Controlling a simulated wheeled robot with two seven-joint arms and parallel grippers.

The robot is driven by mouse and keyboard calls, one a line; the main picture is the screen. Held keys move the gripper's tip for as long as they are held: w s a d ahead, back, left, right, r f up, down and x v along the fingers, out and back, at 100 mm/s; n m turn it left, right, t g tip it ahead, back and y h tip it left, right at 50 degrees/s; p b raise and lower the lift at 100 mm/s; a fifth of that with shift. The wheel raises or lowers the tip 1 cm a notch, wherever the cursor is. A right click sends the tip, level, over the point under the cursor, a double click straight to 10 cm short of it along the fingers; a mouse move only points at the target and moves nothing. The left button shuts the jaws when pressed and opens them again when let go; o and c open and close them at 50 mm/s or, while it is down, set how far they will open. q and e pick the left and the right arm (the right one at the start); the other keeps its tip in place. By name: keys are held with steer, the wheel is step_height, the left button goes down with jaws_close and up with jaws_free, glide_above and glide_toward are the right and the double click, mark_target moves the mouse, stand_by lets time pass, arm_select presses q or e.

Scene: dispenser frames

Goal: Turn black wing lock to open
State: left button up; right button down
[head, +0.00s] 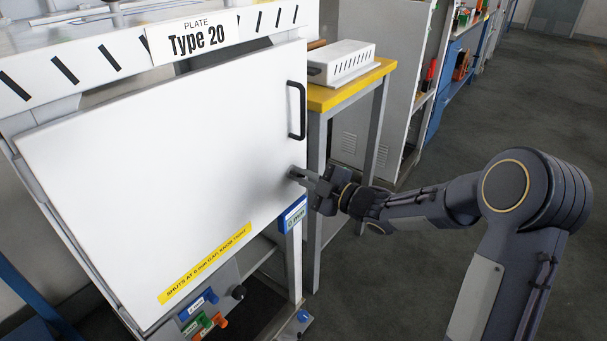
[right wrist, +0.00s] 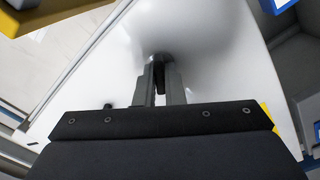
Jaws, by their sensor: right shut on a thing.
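A white door panel (head: 170,160) fills the front of the dispenser, under a sign reading "PLATE Type 20" (head: 196,38). The black wing lock (right wrist: 160,78) sits at the door's lower right, and in the right wrist view it shows between my fingers. My right gripper (head: 303,177) reaches in from the right and is shut on the wing lock; its fingers (right wrist: 160,92) lie on either side of it. In the head view the gripper mostly hides the lock, so its exact angle is unclear. My left gripper is not in view.
A black handle (head: 297,110) stands out above my right gripper. A yellow label (head: 205,263) is on the door's lower edge. Coloured knobs (head: 205,322) and a black knob (head: 239,292) sit below. A yellow-topped table (head: 330,97) stands behind right.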

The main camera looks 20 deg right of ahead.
steer(key=m+p, duration=0.2)
steer(key=m, duration=0.3)
steer(key=shift+r+m, duration=0.1)
steer(key=shift+m, duration=0.2)
steer(key=m+p, duration=0.3)
steer(key=m, duration=0.2)
stand_by(0.4)
steer(key=c, duration=1.5)
jaws_free()
steer(key=v, duration=0.7)
steer(key=shift+s+d+p, duration=0.25)
steer(key=shift+s+p, duration=0.1)
